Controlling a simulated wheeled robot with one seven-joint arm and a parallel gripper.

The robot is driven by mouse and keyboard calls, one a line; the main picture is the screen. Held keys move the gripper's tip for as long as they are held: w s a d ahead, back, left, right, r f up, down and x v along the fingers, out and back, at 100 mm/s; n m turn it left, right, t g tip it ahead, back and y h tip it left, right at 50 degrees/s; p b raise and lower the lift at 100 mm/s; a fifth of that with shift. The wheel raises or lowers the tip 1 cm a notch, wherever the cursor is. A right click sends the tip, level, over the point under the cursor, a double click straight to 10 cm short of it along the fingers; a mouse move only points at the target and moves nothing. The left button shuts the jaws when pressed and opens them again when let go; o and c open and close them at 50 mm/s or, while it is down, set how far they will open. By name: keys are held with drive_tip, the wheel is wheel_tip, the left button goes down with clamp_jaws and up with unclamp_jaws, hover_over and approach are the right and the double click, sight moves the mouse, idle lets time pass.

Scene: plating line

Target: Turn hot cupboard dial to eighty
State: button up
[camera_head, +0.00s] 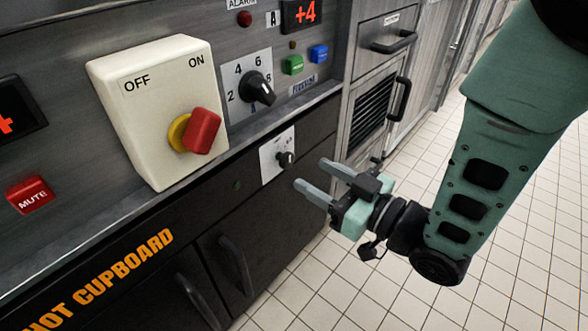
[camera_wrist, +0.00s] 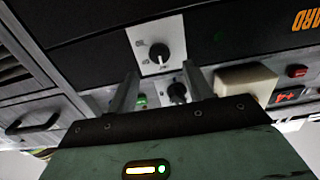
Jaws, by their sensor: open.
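The hot cupboard dial (camera_head: 285,160) is a small black knob on a white plate (camera_head: 270,152), set in the dark cupboard front. In the wrist view the dial (camera_wrist: 159,53) sits on its white plate (camera_wrist: 175,35), beyond and between my fingertips. Its markings are too small to read. My gripper (camera_head: 312,178) is open and empty, with its two fingers pointing at the dial from the right. The fingers are apart from the dial. In the wrist view my gripper (camera_wrist: 168,85) shows its fingers spread.
Above the dial are a larger black knob (camera_head: 257,89) numbered 2 to 8 and a cream box (camera_head: 155,110) with a red-and-yellow OFF/ON switch (camera_head: 199,131). A metal ledge (camera_head: 235,134) juts above the dial. Cupboard handles (camera_head: 236,265) stick out below. The tiled floor is clear.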

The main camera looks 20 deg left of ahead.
sight(289, 161)
drive_tip(key=b+x, duration=0.1)
drive_tip(key=x, duration=0.5)
drive_tip(key=c, duration=0.9)
